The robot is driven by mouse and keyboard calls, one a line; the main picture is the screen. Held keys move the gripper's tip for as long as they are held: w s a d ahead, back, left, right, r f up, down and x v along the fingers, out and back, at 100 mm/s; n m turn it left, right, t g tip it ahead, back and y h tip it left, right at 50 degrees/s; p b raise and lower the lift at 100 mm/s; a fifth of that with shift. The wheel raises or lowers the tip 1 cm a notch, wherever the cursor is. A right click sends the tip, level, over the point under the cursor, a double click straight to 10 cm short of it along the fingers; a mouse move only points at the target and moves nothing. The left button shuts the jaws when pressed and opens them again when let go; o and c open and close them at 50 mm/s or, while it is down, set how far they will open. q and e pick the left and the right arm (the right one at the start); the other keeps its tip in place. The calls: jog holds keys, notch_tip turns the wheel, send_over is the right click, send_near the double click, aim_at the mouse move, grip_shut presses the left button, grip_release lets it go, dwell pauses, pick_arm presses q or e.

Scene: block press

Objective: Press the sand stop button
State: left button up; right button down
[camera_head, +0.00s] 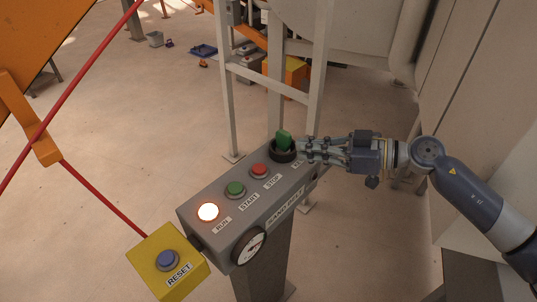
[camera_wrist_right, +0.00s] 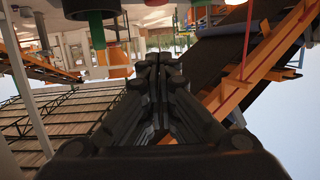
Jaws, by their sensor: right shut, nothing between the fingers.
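The grey control box (camera_head: 222,206) stands on a post in the head view, with a plate that seems to begin with SAND. Its red STOP button (camera_head: 259,171) sits between the green START button (camera_head: 235,188) and a black rotary switch with a green handle (camera_head: 284,141). My right gripper (camera_head: 301,148) is shut and empty, its fingertips close beside the switch, to the right of the STOP button. I cannot tell whether they touch the switch. My left gripper is out of view.
The RUN lamp (camera_head: 208,211) glows. A round gauge (camera_head: 249,246) is on the box front. A yellow RESET box (camera_head: 157,266) with a blue button joins its left end. A pale metal frame (camera_head: 229,90) stands behind; a wall is at right. Floor at left is open.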

jog(key=p, duration=0.3)
send_over(268, 174)
jog(key=shift+d+f, duration=0.2)
jog(key=shift+f, duration=0.25)
jog(key=shift+d+f, duration=0.2)
jog(key=shift+f, duration=0.25)
jog(key=f, duration=0.1)
jog(key=a+f, duration=0.1)
jog(key=f, duration=0.1)
jog(key=shift+w+f, duration=0.15)
jog(key=shift+f, duration=0.05)
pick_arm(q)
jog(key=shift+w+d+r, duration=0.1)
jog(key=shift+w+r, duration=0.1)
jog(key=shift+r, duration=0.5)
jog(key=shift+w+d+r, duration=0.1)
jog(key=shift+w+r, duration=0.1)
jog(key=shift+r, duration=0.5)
pick_arm(e)
jog(key=shift+d+f, duration=0.1)
jog(key=shift+f, duration=0.5)
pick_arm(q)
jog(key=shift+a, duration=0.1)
